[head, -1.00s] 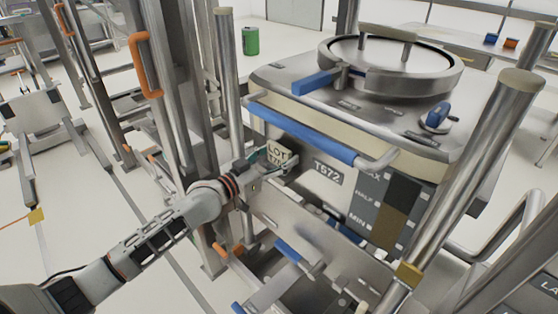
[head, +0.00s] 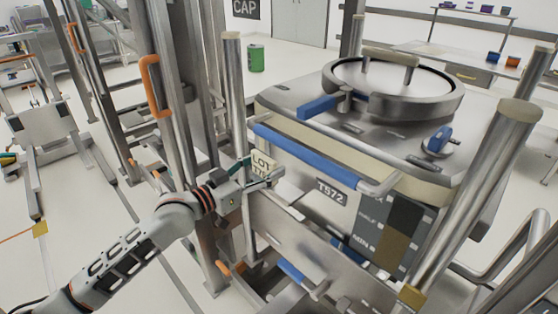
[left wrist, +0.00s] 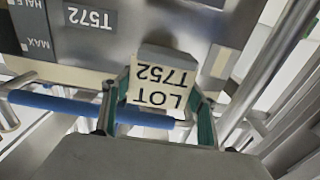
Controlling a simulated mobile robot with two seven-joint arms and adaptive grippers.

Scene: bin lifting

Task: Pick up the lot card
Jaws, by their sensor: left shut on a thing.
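The lot card (head: 261,162) is a small pale card printed "LOT T752". It is at the end of my left arm in the head view, left of the steel bin's T572 label (head: 331,192). My left gripper (head: 260,180) is shut on it. In the left wrist view the card (left wrist: 160,84) shows upside down between the two green-edged fingers, with a grey block behind it. The bin's front face lies beyond the card, and the gap between them is hard to judge. My right gripper is in neither view.
The bin (head: 300,103) has a round lid and a blue front handle bar (head: 300,143) just right of the card. Steel posts (head: 234,100) stand close on the left, and another (head: 480,190) on the right. A green can (head: 256,58) stands on the floor behind.

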